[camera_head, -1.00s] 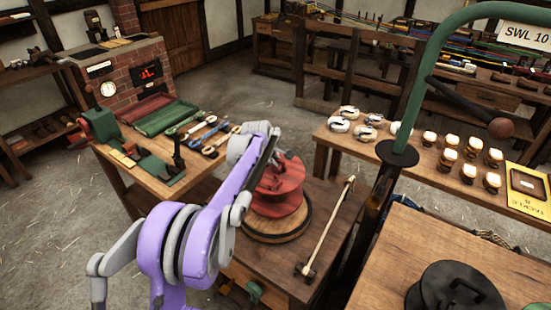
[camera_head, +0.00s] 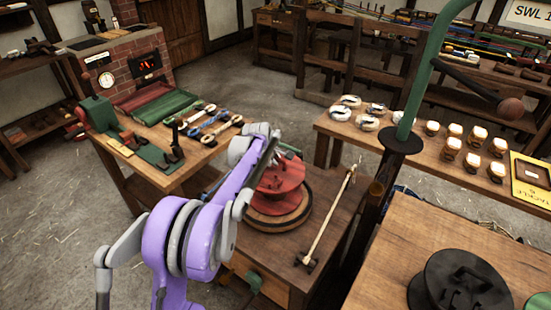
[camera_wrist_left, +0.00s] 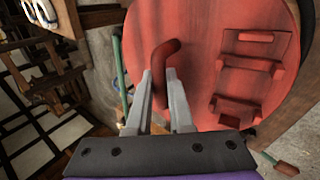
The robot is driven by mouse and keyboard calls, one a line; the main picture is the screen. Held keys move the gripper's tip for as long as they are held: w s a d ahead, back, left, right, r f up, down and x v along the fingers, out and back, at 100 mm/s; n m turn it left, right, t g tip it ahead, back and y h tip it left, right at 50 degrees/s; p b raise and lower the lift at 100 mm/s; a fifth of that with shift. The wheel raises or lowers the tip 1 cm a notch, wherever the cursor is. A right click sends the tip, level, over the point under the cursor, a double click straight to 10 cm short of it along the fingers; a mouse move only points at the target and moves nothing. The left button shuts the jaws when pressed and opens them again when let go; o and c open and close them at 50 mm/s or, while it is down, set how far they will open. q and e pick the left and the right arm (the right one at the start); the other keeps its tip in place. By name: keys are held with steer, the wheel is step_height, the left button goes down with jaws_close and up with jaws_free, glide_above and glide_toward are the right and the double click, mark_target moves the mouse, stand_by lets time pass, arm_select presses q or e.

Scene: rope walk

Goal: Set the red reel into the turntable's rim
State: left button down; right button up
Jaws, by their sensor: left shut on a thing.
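The red reel (camera_head: 282,178) is a flanged drum over the round wooden turntable (camera_head: 285,222) with its dark rim. I cannot tell whether the reel's lower flange sits within the rim or just above it. My left gripper (camera_head: 270,150) comes in from the left at the reel's upper side, its fingertips partly hidden by the arm. The left wrist view shows the reel's broad red face (camera_wrist_left: 205,30) close up. There the left fingers (camera_wrist_left: 160,88) are shut on its bent red handle (camera_wrist_left: 164,52). My right gripper is not in view.
A long pale-handled tool (camera_head: 328,215) lies right of the turntable on the same bench. A green post (camera_head: 420,95) stands farther right. The left bench (camera_head: 190,160) holds several tools. A black reel (camera_head: 460,285) lies on the front right table.

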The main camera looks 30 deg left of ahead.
arm_select(q)
steer(key=shift+f, duration=0.15)
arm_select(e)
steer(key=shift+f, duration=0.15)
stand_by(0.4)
arm_select(q)
steer(key=c, duration=0.7)
jaws_free()
steer(key=shift+c, duration=0.2)
steer(key=shift+r+p, duration=1.75)
steer(key=shift+r, duration=1.8)
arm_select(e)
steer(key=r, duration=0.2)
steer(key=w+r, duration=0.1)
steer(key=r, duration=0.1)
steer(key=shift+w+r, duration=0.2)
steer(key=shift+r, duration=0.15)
arm_select(q)
steer(key=v, duration=1)
steer(key=shift+s+r, duration=0.2)
steer(key=shift+r, duration=0.1)
